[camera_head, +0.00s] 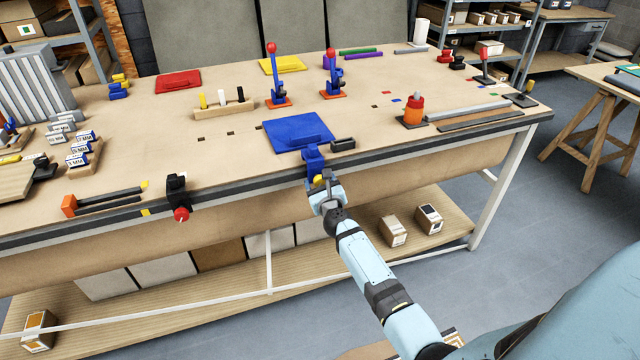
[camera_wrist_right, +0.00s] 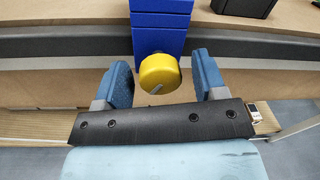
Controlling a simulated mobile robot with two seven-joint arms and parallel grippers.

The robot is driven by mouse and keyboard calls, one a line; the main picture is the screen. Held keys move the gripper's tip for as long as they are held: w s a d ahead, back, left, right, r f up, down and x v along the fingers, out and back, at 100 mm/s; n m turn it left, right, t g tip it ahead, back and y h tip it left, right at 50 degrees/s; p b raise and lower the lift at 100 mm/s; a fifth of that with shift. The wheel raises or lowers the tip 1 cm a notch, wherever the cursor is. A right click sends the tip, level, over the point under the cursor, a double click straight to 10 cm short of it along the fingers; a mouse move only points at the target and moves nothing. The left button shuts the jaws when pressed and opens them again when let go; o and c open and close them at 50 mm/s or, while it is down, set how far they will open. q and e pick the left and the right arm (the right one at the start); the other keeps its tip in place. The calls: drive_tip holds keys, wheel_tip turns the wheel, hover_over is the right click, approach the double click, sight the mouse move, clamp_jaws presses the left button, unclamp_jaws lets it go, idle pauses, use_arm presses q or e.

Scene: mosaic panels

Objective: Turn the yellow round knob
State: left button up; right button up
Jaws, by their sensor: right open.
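The yellow round knob (camera_wrist_right: 160,73) sits on the lower front of a blue block-like mount (camera_wrist_right: 160,24) at the table's front edge. In the head view the knob (camera_head: 318,179) shows small below the blue mount (camera_head: 313,160), partly beside my gripper. My right gripper (camera_wrist_right: 163,82) is open, with one blue finger on each side of the knob. In the wrist view, gaps show between the knob and both fingers. A slanted mark shows on the knob's face. My left gripper is not in view.
A blue panel (camera_head: 297,132) lies on the workbench behind the mount, with a small black box (camera_head: 343,144) beside it. A black clamp with a red knob (camera_head: 181,214) is at the bench edge to the left. Free floor lies at the right.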

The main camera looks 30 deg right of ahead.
drive_tip(key=shift+w, duration=0.15)
drive_tip(key=shift+c, duration=0.5)
drive_tip(key=c, duration=0.8)
